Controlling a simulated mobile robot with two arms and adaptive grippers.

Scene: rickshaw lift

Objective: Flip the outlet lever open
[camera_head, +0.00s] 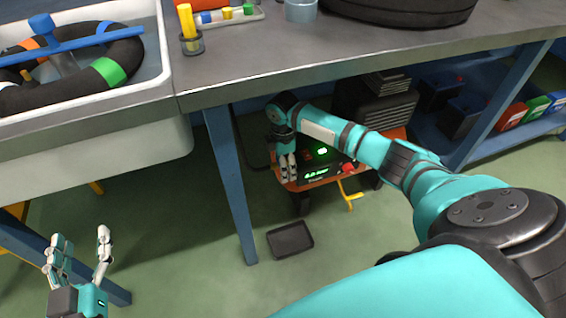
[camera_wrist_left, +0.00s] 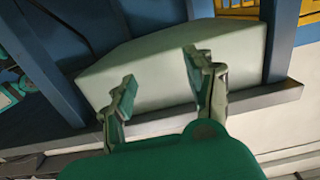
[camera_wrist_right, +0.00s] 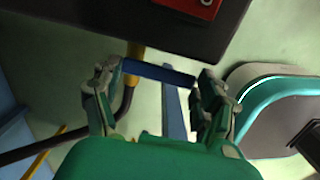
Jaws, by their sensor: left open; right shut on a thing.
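My right gripper (camera_head: 287,167) is down under the bench, at the left end of a low machine (camera_head: 322,174) with green lit displays. In the right wrist view its fingers (camera_wrist_right: 157,74) are shut on the two ends of a short blue bar (camera_wrist_right: 150,71), beside a dark panel. The bar may be the outlet lever; I cannot tell for sure. In the head view the hand hides it. My left gripper (camera_head: 82,242) is open and empty at the lower left, below the basin; it also shows in the left wrist view (camera_wrist_left: 158,70).
A blue bench leg (camera_head: 230,180) stands left of the machine. A yellow bracket (camera_head: 350,196) and a red knob (camera_head: 348,168) are at the machine's right front. A black tray (camera_head: 290,240) lies on the green floor. A white basin (camera_head: 100,130) hangs above my left gripper.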

